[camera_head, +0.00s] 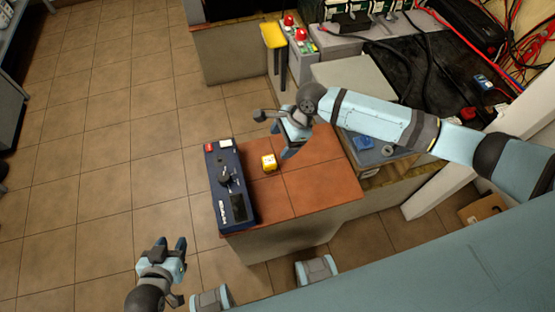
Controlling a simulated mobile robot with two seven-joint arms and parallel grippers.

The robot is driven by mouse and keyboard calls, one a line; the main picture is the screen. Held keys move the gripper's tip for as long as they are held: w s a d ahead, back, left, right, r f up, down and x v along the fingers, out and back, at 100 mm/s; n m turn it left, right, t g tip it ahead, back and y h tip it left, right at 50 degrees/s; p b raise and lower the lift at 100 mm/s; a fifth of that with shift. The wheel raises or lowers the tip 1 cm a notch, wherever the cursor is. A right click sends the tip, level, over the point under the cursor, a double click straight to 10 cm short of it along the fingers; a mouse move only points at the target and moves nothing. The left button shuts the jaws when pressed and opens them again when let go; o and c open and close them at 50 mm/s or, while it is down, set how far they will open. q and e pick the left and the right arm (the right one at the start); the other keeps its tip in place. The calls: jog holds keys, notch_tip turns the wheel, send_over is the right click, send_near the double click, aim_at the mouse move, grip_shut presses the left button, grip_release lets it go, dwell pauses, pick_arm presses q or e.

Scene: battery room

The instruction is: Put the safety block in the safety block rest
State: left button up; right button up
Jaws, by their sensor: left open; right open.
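A small yellow block (269,163), which looks like the safety block, sits on the reddish-brown tiled top of a low counter (315,185). My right gripper (273,134) is open and empty, just above the block in the picture; its height over the counter is hard to tell. My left gripper (171,243) is open and empty, low in the view, over the floor left of the counter. I cannot tell for sure which thing is the safety block rest; a yellow-topped post (273,35) stands behind the counter.
A dark blue device (230,185) with a black knob lies along the counter's left edge. Two red domed buttons (294,27) are beside the yellow-topped post. A blue item (363,143) sits under my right arm. Black and red cables fill the back right. The tiled floor at left is clear.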

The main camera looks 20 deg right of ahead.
aim_at(271, 160)
jog(key=shift+m, duration=0.4)
jog(key=x, duration=0.4)
jog(key=d+b+x, duration=0.1)
jog(key=x, duration=0.2)
jog(key=shift+w+f, duration=0.2)
jog(key=shift+w, duration=0.1)
jog(key=shift+a+f, duration=0.15)
jog(key=shift+f, duration=0.35)
jog(key=x, duration=0.3)
jog(key=b+x, duration=0.1)
jog(key=x, duration=0.1)
jog(key=shift+w, duration=0.3)
jog(key=shift+d, duration=0.25)
jog(key=shift+c, duration=0.4)
jog(key=c, duration=1)
